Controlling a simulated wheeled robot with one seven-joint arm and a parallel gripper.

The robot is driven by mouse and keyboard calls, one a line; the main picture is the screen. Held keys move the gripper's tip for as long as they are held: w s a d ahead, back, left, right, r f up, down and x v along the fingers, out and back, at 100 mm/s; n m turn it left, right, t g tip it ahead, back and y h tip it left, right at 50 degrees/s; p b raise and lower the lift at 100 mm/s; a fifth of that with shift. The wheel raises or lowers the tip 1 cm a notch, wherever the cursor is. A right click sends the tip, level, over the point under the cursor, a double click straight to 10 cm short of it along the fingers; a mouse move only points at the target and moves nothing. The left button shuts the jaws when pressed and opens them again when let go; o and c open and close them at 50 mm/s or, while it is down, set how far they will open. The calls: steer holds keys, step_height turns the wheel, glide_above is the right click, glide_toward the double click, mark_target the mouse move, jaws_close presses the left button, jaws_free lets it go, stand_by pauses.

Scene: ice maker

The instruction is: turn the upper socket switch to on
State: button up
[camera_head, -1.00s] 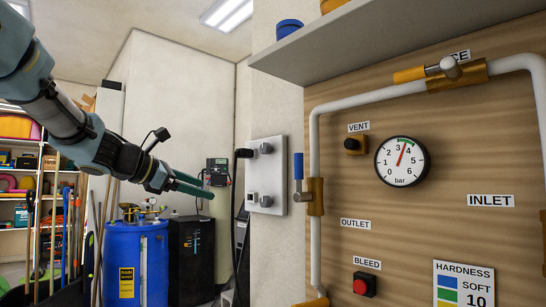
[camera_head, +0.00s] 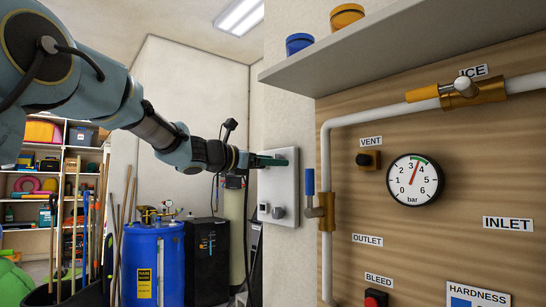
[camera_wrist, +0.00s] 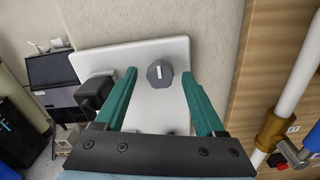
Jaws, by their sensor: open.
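The white socket plate (camera_head: 285,188) is on the wall left of the wooden board. In the wrist view, the upper switch (camera_wrist: 160,75) is a dark grey faceted knob with a short, roughly upright white mark. My gripper (camera_wrist: 159,72) is open, with one teal fingertip on each side of this knob; I cannot tell whether they touch it. In the head view, my gripper (camera_head: 284,160) is at the plate's upper part and hides the upper switch. The lower grey knob (camera_head: 278,212) shows below, beside a lower socket (camera_head: 264,209).
A black plug (camera_wrist: 92,92) is at the plate's left side, close to my left finger. A blue-handled valve (camera_head: 310,183) and white pipe (camera_head: 326,140) stand just to the right. A shelf (camera_head: 340,48) juts out above. A blue barrel (camera_head: 152,262) stands lower left.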

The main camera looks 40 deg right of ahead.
steer(key=shift+d, duration=0.35)
steer(key=shift+c, duration=0.3)
jaws_close()
